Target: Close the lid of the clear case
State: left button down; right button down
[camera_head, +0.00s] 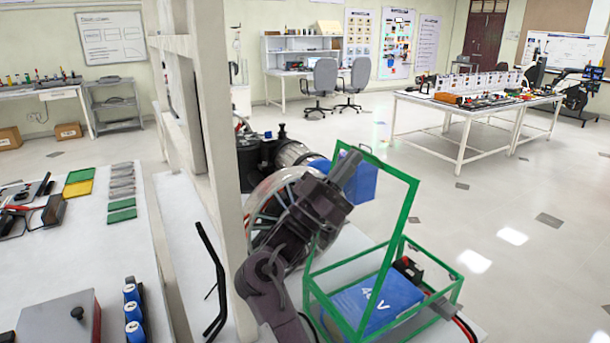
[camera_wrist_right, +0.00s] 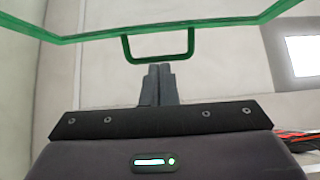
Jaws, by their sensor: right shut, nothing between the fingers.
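The clear case (camera_head: 433,257) has a green frame and see-through walls, and sits at the lower right of the head view. Its lid (camera_head: 403,220) is open and stands steeply up. A small green handle (camera_wrist_right: 160,58) is on the lid's edge in the wrist view. My right gripper (camera_head: 350,165) is shut and empty, close to the top of the raised lid. In the wrist view its fingertips (camera_wrist_right: 159,68) appear just below the handle; I cannot tell whether they touch it. A blue block (camera_head: 375,303) lies inside the case. My left gripper is not in view.
A pale upright post (camera_head: 215,150) stands left of my right arm. A large wheel and motor-like machine (camera_head: 285,190) is behind the arm. Red and black cables (camera_head: 465,327) run by the case's right corner. The floor to the right is open.

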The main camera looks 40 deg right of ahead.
jog(key=s+d+f+t+y+p, duration=0.1)
jog(key=s+d+f+y, duration=0.2)
jog(key=d, duration=0.4)
jog(key=s+d+f+y, duration=0.15)
jog(key=d+f, duration=0.25)
jog(key=d, duration=0.4)
jog(key=s+d+f+t+y+p, duration=0.1)
jog(key=d+f+y, duration=0.3)
jog(key=d, duration=0.3)
jog(key=s+d+f+y+b, duration=0.1)
jog(key=d+f, duration=0.3)
jog(key=f, duration=0.6)
jog(key=s+d+f+t+y+b, duration=0.1)
jog(key=d+f+y+b, duration=0.2)
jog(key=f, duration=0.7)
jog(key=shift+d+y, duration=0.65)
jog(key=shift+d, duration=0.4)
jog(key=shift+f, duration=0.1)
